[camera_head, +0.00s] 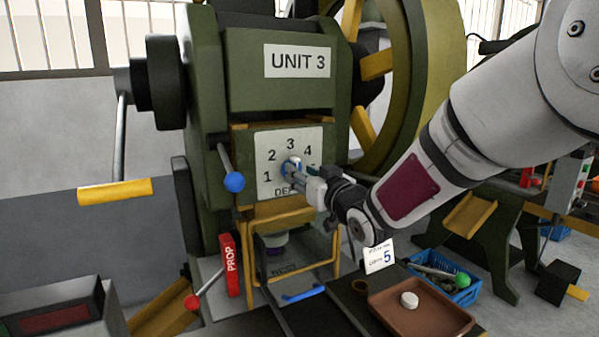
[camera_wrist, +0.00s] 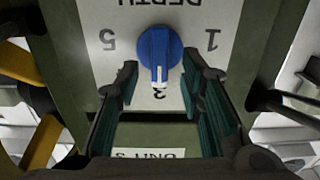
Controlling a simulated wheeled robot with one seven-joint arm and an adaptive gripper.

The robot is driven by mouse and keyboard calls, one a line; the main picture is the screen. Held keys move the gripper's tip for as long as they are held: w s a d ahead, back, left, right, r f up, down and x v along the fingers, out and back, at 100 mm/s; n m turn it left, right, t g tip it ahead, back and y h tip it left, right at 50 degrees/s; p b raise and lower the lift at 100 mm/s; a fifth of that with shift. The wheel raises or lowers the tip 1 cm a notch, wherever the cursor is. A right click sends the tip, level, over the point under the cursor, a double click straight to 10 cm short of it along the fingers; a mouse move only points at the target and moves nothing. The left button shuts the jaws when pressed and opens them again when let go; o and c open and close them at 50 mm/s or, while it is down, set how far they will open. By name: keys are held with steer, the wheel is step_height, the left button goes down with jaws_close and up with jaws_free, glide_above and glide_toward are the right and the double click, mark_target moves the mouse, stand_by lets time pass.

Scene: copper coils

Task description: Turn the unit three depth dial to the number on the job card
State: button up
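The depth dial is a blue knob (camera_head: 291,164) on a white plate (camera_head: 263,152) numbered around it, on the green machine marked UNIT 3. In the wrist view the plate appears upside down, and the white pointer of the blue knob (camera_wrist: 155,45) points at 3. My gripper (camera_wrist: 161,64) is open, with one finger on each side of the knob and visible gaps between. My gripper (camera_head: 303,175) also shows in the head view, in front of the plate, covering its lower right part. The job card (camera_head: 380,256) stands below and reads a blue 5.
A lever with a blue ball (camera_head: 233,182) hangs left of the plate. A red PROP block (camera_head: 230,265) stands below. A brown tray (camera_head: 440,322) and a blue crate (camera_head: 466,297) lie at lower right. A yellow-handled crank (camera_head: 115,191) is at far left.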

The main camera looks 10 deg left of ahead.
steer(key=shift+x, duration=1.35)
steer(key=shift+c, duration=0.2)
jaws_close()
steer(key=m+p, duration=0.1)
steer(key=m, duration=0.5)
steer(key=m+p, duration=0.2)
steer(key=m, duration=0.5)
steer(key=f+m+p, duration=0.1)
steer(key=m+p, duration=0.1)
steer(key=m, duration=0.4)
steer(key=shift+w+d+m, duration=0.25)
steer(key=shift+d+m, duration=0.05)
steer(key=shift+d, duration=0.1)
